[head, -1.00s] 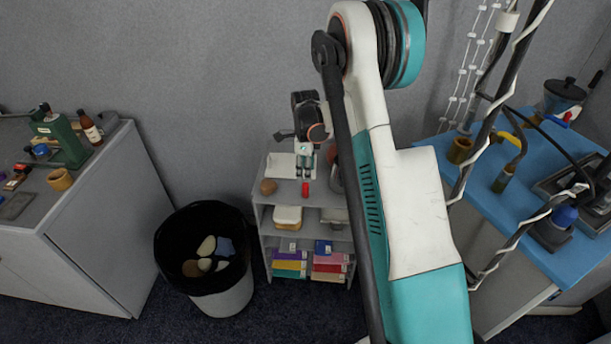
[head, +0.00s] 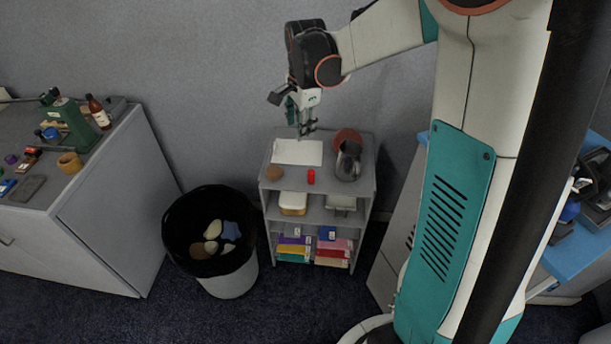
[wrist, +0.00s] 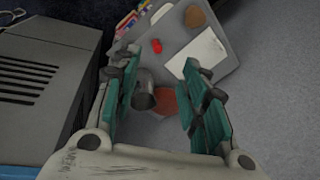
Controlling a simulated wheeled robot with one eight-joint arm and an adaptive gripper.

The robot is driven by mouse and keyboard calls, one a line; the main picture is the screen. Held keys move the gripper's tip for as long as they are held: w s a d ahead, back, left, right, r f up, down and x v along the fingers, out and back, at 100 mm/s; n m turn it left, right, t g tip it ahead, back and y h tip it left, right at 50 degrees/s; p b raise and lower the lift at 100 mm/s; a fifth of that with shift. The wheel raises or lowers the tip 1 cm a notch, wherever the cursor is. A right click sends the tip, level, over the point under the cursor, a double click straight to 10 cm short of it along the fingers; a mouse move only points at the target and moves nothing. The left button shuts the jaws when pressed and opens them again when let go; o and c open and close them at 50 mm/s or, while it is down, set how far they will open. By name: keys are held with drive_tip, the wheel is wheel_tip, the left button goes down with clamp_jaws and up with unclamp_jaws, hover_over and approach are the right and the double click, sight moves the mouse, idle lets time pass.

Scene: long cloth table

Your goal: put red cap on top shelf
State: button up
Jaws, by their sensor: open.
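The red cap (head: 311,176) stands on the top shelf (head: 284,187) of the grey shelf unit, near its front edge. It also shows in the wrist view (wrist: 156,45), beyond my fingers and apart from them. My gripper (head: 306,130) is open and empty above the back of the top shelf. In the wrist view its teal fingers (wrist: 160,95) are spread wide with nothing between them. The fingertips are clear of the cap.
On the top shelf are a white sheet (head: 297,152), a brown round object (head: 274,173), a metal pitcher (head: 348,162) and a reddish disc (head: 346,137). A black-lined bin (head: 182,272) stands left of the unit. A blue table (head: 570,262) is at right.

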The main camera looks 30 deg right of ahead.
drive_tip(key=s+a+r+n+t, duration=0.1)
drive_tip(key=s+a+r+n, duration=0.35)
drive_tip(key=s, duration=0.25)
drive_tip(key=s+a+r+n+t, duration=0.2)
drive_tip(key=s+a+r+n, duration=0.15)
drive_tip(key=s+n, duration=0.2)
drive_tip(key=s+a+f+n+t, duration=0.1)
drive_tip(key=s+a+n+t, duration=0.1)
drive_tip(key=s+n, duration=0.5)
drive_tip(key=shift+s+a+n, duration=0.3)
drive_tip(key=shift+s+a, duration=0.15)
drive_tip(key=shift+s, duration=1.75)
drive_tip(key=shift+f, duration=0.1)
